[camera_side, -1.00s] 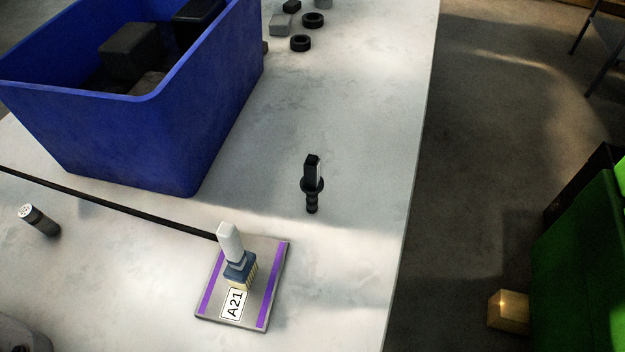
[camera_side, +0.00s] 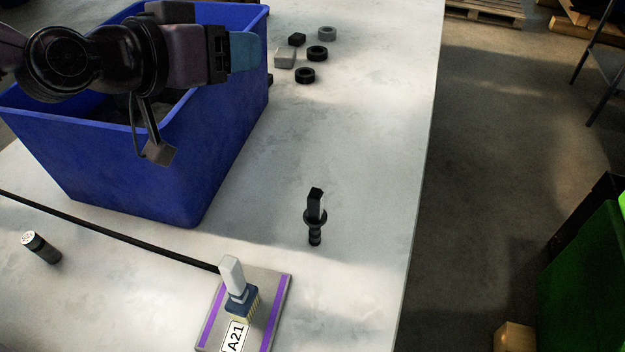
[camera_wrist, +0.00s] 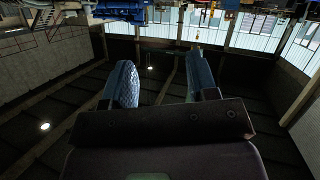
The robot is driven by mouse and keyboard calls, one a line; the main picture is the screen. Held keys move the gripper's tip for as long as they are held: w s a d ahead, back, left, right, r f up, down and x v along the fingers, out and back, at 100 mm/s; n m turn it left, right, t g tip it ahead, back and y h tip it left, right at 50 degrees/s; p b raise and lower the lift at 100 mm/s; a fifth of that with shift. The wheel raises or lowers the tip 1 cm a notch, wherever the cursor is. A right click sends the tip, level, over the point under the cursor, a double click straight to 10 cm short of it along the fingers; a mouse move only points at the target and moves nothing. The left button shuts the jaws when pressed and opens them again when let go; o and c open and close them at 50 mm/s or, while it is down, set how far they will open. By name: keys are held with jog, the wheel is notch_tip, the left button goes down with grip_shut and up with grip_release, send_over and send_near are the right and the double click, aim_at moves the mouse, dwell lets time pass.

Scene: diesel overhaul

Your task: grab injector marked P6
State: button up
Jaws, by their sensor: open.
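I can read no P6 mark on anything in view. A black, injector-like part (camera_side: 315,215) with a collar stands on the table right of the blue bin in the side view. A grey plate marked A21 (camera_side: 272,318) with purple stripes carries a blue and white piece (camera_side: 237,285). My gripper (camera_side: 247,53) is above the blue bin (camera_side: 205,165), with its blue fingertips pointing right. In the wrist view my gripper (camera_wrist: 165,85) is open, with nothing between its two blue fingers.
A black cable (camera_side: 110,234) runs to the plate. Black and grey rings (camera_side: 305,75) and small blocks (camera_side: 285,57) lie at the back. The table's right edge drops to the floor.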

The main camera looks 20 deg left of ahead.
jog(key=t+y, duration=0.1)
jog(key=t, duration=0.1)
send_over(313, 198)
jog(key=a, duration=0.4)
notch_tip(313, 198, down, 6)
jog(key=s+d+f+t+y, duration=0.1)
jog(key=f, duration=0.4)
jog(key=s+d+f+t+y, duration=0.1)
jog(key=s+f, duration=0.1)
jog(key=f, duration=0.4)
jog(key=s+d+f+n+y, duration=0.1)
jog(key=d+f, duration=0.1)
jog(key=f, duration=0.3)
jog(key=shift+s+f+t+y, duration=0.3)
jog(key=shift+f+t, duration=0.1)
jog(key=shift+w+r, duration=0.25)
jog(key=shift+w, duration=0.2)
jog(key=w, duration=0.6)
jog(key=shift+w, duration=0.35)
grip_shut()
